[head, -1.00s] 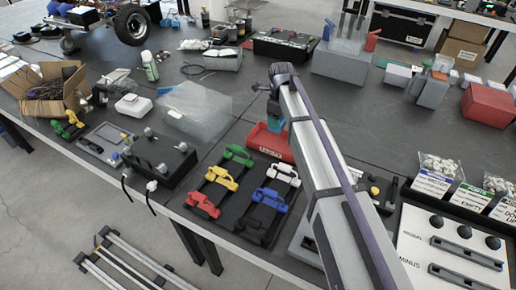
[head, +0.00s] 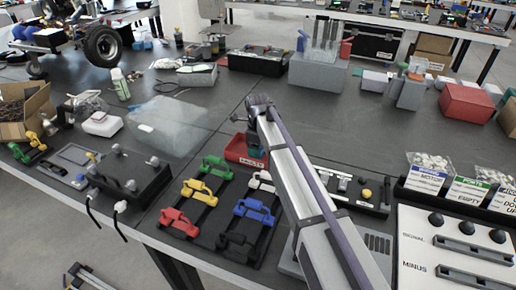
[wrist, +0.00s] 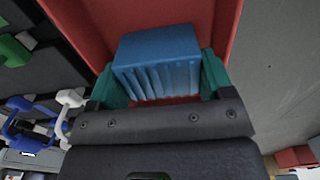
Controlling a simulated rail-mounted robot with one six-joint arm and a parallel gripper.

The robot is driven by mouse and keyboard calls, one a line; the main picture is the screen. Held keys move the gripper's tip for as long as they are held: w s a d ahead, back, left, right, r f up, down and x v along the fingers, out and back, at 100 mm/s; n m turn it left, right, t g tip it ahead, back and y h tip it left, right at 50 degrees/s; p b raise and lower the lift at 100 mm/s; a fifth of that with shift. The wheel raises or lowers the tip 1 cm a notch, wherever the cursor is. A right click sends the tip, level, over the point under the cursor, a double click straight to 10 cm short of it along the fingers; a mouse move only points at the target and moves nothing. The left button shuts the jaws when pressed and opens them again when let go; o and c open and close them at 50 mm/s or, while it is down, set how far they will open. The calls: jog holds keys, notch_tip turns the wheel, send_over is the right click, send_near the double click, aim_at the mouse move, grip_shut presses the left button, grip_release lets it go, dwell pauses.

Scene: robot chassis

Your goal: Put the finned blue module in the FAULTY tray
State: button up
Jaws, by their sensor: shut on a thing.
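The finned blue module (wrist: 158,62) is between the teal fingers of my gripper (wrist: 160,78) in the wrist view, its ribbed side facing the camera. The gripper is shut on it. Behind the module are the red floor and walls of the FAULTY tray (wrist: 88,25). The module is over or inside the tray; I cannot tell whether it touches the floor. In the head view the red tray (head: 238,150) stands on the dark bench with its label at the front.
In front of the tray is a black rack with green, yellow, red, blue, white and black clips (head: 195,188). A clear plastic box (head: 180,122) is to the left, and a black box with knobs (head: 130,177) is nearer. Bench behind the tray is mostly clear.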

jog(key=o, duration=0.8)
jog(key=shift+f, duration=0.1)
jog(key=shift+o, duration=0.2)
notch_tip(320, 180, up, 12)
jog(key=p, duration=1.2)
jog(key=shift+r, duration=0.2)
jog(key=shift+d, duration=0.1)
jog(key=s+d+n, duration=1)
jog(key=s, duration=0.3)
jog(key=s+d+n, duration=1.1)
jog(key=s, duration=0.2)
jog(key=shift+s+d+n, duration=0.2)
jog(key=shift+s+n, duration=0.1)
jog(key=shift+s, duration=0.1)
